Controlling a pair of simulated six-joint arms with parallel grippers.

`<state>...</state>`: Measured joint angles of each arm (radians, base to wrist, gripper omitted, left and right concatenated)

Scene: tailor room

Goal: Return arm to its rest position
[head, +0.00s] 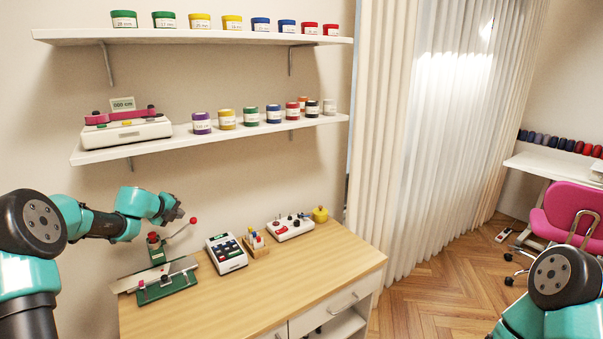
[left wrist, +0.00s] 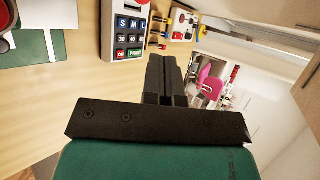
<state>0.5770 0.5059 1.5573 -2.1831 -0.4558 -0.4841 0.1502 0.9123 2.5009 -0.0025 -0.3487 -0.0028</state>
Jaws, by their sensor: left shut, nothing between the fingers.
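My left arm reaches in from the left in the head view, over the left part of the wooden table (head: 285,285). Its gripper (head: 180,212) is in the air above and behind the green press with the red-knobbed lever (head: 165,275). In the left wrist view the left gripper (left wrist: 165,75) shows its two dark fingers close together, shut and with nothing between them. Of my right arm, only a teal and black part shows at the bottom right of the head view. Its gripper is out of view.
A label device with buttons (head: 226,252), a small holder with colored pieces (head: 255,243), a white control box (head: 290,227) and a yellow item (head: 320,214) stand on the table. Shelves with labelled jars (head: 201,123) hang above. The table's front right is clear.

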